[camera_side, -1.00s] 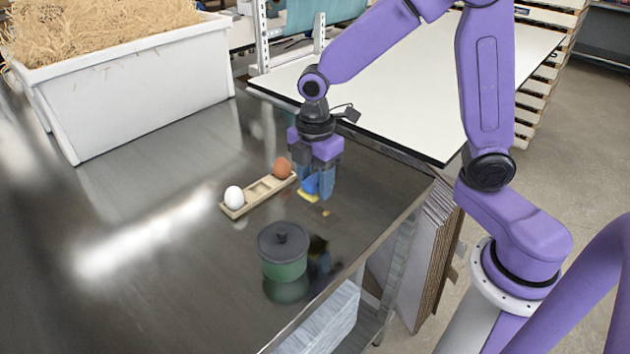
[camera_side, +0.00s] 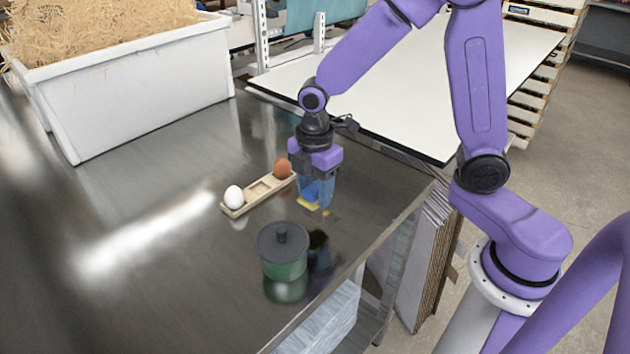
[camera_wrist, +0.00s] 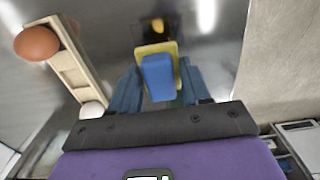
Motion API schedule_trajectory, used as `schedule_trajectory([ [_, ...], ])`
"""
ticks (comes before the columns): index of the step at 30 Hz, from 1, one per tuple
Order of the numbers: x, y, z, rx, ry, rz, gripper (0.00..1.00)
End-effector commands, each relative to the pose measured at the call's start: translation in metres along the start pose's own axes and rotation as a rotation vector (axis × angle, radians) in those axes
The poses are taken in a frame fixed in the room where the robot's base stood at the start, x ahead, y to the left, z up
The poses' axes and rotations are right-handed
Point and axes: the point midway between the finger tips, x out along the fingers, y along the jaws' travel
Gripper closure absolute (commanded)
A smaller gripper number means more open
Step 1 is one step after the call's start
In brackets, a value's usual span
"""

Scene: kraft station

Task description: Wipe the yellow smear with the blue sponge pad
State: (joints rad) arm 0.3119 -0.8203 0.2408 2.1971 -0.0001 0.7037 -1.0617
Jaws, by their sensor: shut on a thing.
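My gripper (camera_side: 317,200) is low over the metal table, shut on the blue sponge pad (camera_side: 309,192). The pad has a blue block on top and a yellow layer underneath. It also shows in the wrist view (camera_wrist: 158,77) between my two bluish fingers, with its yellow layer sticking out at the upper edge. The pad is at or close to the tabletop; contact is hard to tell. A small yellowish-brown smear (camera_side: 326,213) lies just right of the pad in the side view. In the wrist view a dark patch with yellow, apparently the smear (camera_wrist: 157,24), lies beyond the pad.
A wooden egg holder (camera_side: 259,190) with a white egg (camera_side: 234,195) and a brown egg (camera_side: 282,168) stands close to the left of my gripper. A green lidded pot (camera_side: 283,255) stands nearer the camera. A straw-filled white bin (camera_side: 135,95) is at back left. The table edge runs at right.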

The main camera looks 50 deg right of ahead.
Motion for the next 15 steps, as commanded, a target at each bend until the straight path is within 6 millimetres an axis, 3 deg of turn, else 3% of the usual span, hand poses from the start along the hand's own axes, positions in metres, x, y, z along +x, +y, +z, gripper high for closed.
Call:
schedule_trajectory([
  [15, 0.048, -0.001, 0.0, -0.001, -0.002, -0.003, 0.81],
])
